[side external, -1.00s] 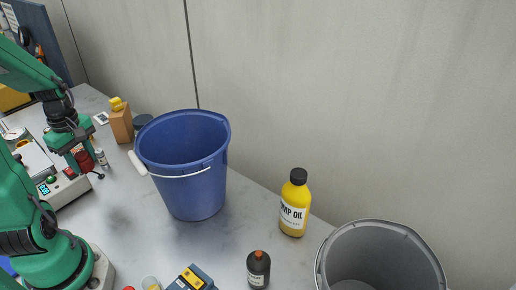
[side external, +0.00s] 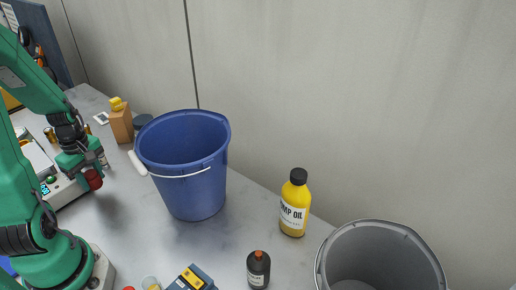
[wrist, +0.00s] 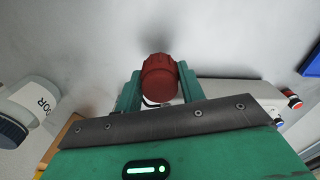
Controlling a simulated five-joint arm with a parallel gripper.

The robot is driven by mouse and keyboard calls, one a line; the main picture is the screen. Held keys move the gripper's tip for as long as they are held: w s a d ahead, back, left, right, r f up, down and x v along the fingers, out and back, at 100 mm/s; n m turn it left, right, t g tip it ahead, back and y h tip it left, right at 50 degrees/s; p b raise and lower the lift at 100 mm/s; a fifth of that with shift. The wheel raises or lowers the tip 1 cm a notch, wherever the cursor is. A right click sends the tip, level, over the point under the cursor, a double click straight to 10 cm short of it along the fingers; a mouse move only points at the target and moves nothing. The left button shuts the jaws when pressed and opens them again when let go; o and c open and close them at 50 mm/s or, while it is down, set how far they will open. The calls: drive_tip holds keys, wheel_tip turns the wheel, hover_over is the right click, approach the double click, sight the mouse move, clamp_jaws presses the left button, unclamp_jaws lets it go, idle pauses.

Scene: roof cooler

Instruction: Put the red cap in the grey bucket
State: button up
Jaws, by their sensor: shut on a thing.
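The red cap (side external: 94,179) is held between the fingers of my gripper (side external: 86,178) at the left of the side external view. In the wrist view the red cap (wrist: 160,78) sits between the two green fingers of my gripper (wrist: 157,88), which is shut on it. The cap appears raised above the table, though its height is hard to judge. The grey bucket (side external: 435,255) stands at the bottom right of the side external view, far from my gripper. Its lower part is cut off by the picture edge.
A blue bucket (side external: 213,180) with a white handle stands between my gripper and the grey bucket. A white instrument (side external: 62,190) is beside my gripper. A wall runs behind.

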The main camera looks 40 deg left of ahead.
sight(100, 194)
drive_tip(key=shift+f, duration=1.55)
drive_tip(key=shift+f, duration=0.15)
drive_tip(key=o, duration=1)
drive_tip(key=shift+o, duration=0.2)
wheel_tip(100, 194, up, 12)
drive_tip(key=shift+f, duration=0.1)
drive_tip(key=shift+r, duration=0.25)
drive_tip(key=shift+o, duration=0.5)
